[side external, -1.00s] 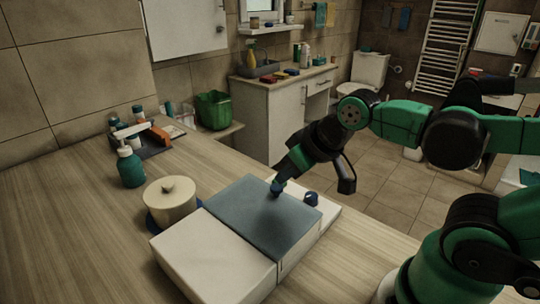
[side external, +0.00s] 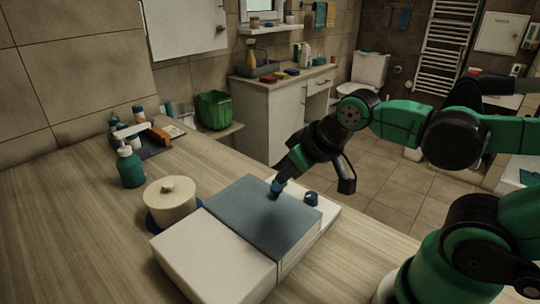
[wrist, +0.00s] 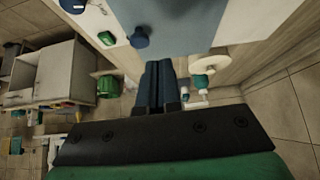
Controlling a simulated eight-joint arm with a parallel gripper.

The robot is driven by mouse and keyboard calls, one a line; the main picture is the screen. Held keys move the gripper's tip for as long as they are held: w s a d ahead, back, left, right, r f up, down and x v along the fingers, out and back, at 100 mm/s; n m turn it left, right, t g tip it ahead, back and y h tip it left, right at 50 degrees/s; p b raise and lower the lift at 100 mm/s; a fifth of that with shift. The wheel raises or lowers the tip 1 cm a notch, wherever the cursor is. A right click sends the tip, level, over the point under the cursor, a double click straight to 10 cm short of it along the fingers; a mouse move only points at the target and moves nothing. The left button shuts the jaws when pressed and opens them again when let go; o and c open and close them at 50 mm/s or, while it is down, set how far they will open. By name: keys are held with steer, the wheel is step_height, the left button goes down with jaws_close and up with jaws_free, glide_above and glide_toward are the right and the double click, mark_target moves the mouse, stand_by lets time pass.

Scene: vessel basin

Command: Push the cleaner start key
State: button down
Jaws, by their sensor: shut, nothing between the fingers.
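The cleaner is a low white box (side external: 215,262) with a grey-blue lid (side external: 250,215), lying on the wooden counter. A dark blue knob (side external: 311,198) sits on its white far-right strip. Which one is the start key is not clear. My gripper (side external: 276,188) is shut and empty, pointing down over the lid, left of the knob. Its closed fingers (wrist: 158,66) also show in the wrist view. Contact cannot be told.
A cream lidded pot (side external: 170,202) stands close to the box's left side. A green soap bottle (side external: 130,168) and a dark tray with bottles are farther back. A green basket (side external: 213,110) stands beyond. The counter's front left is clear.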

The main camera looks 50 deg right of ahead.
steer(key=w+d+m+t+y, duration=0.1)
steer(key=w+d+m+t, duration=0.1)
steer(key=w+d+m, duration=0.5)
steer(key=w+d, duration=0.2)
steer(key=d, duration=0.1)
steer(key=shift+d+m, duration=0.15)
steer(key=shift+m, duration=0.25)
steer(key=shift+f, duration=0.15)
steer(key=shift+f, duration=4.3)
steer(key=shift+f, duration=0.2)
steer(key=shift+f, duration=0.25)
steer(key=shift+r, duration=0.15)
